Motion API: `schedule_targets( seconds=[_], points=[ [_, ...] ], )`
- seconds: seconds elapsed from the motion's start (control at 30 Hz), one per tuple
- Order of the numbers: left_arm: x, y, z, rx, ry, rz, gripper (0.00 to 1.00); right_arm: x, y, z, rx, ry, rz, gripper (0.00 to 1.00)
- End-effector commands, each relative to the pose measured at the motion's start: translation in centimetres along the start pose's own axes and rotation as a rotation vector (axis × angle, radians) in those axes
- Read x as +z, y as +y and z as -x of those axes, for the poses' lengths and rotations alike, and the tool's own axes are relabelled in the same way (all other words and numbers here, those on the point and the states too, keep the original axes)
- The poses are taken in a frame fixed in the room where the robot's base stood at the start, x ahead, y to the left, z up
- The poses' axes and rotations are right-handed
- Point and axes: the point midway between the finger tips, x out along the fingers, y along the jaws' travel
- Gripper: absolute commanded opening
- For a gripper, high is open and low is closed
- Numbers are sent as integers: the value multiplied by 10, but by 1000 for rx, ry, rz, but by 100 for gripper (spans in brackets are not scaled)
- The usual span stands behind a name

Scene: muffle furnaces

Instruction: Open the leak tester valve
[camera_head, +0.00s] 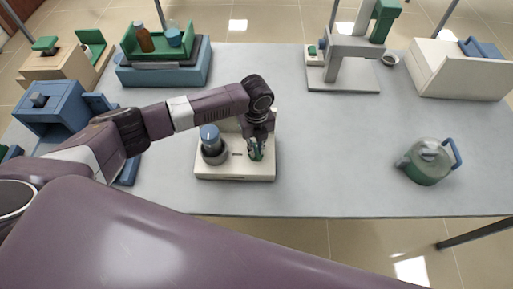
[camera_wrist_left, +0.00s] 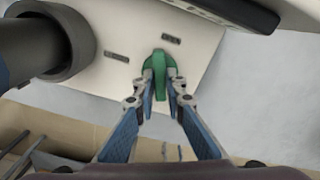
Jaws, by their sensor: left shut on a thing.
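The leak tester (camera_head: 235,172) is a cream-white base near the front middle of the table. A dark round chamber (camera_head: 214,150) with a blue-topped piece stands on its left side. The green valve handle (camera_wrist_left: 164,68) sits on the cream panel between two dark slot-like marks in the left wrist view. My left gripper (camera_wrist_left: 160,84) is shut on the green handle, one finger on each side of it. In the head view my left gripper (camera_head: 256,150) points down onto the right part of the tester and partly hides the handle. My right gripper is not in view.
A green-and-glass kettle (camera_head: 428,162) stands at the right. A grey press-like stand (camera_head: 343,75) and a cream box (camera_head: 462,75) are at the back right. Blue and green equipment (camera_head: 165,65) fills the back left. The table middle right is clear.

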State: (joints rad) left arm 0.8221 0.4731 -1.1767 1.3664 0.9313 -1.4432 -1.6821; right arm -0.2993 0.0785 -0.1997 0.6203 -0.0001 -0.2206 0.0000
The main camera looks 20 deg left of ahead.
Motion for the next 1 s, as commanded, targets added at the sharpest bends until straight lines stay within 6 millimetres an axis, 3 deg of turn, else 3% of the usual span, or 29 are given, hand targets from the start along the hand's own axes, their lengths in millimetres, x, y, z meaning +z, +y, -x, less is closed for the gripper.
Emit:
schedule_targets(
  seconds=[0.5, 1.0],
  points=[
    [2, -1, 3, -6, -4, -334, 0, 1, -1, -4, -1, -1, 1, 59],
    [2, -1, 3, -5, -4, -396, 0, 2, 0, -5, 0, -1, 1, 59]
  ],
)
